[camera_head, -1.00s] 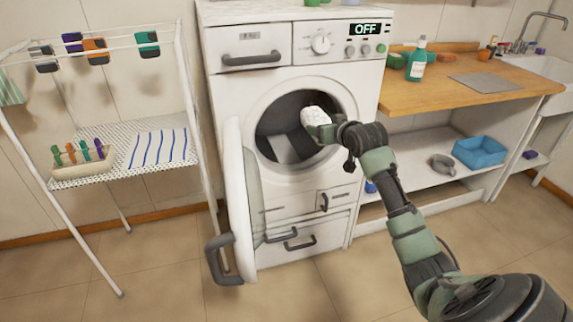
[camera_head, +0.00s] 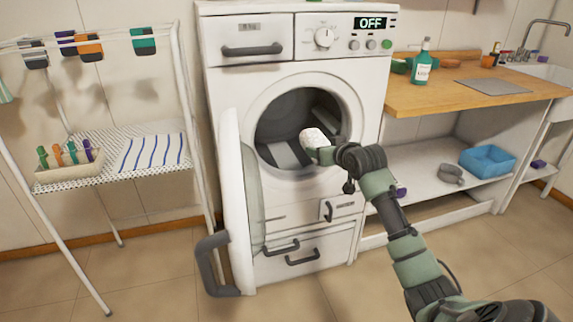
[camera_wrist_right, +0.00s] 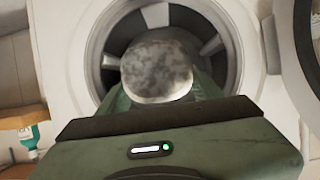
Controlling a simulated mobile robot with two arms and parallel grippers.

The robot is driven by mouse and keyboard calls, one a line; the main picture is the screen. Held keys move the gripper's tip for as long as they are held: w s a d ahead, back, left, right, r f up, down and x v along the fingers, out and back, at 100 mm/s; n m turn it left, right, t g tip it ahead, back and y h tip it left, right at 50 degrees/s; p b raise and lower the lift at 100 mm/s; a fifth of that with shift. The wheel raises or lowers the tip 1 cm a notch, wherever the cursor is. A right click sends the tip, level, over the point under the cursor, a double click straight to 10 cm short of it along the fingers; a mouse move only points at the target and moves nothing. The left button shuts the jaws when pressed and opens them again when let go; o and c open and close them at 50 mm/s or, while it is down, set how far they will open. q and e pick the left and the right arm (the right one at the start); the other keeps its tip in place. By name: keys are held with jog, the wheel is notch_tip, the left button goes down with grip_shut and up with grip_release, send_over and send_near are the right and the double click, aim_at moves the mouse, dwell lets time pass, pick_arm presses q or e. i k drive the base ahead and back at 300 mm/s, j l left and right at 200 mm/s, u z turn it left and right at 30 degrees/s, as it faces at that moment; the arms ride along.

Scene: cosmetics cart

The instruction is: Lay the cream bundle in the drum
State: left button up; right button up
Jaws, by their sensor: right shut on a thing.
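The cream bundle (camera_head: 315,140) is a pale rounded lump. My right gripper (camera_head: 322,152) is shut on it and holds it in front of the drum opening. The bundle also shows in the right wrist view (camera_wrist_right: 157,70), greyish, with the opening around and behind it. The drum (camera_head: 280,125) of the white washing machine is open, dark inside, with light paddles. I cannot tell whether the bundle is past the rim. The round door (camera_head: 235,205) is swung open to the left. My left gripper is not in view.
A drying rack (camera_head: 150,110) with hanging clips and a striped cloth stands at left. A wooden counter (camera_head: 430,95) with a green bottle (camera_head: 421,68) is at right. A blue bin (camera_head: 487,160) sits on the shelf below. The machine display (camera_head: 370,22) reads OFF.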

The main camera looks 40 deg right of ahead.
aim_at(289, 166)
jog(key=i+l, duration=0.2)
jog(key=i, duration=0.25)
jog(key=i+l, duration=0.2)
jog(key=i, duration=0.2)
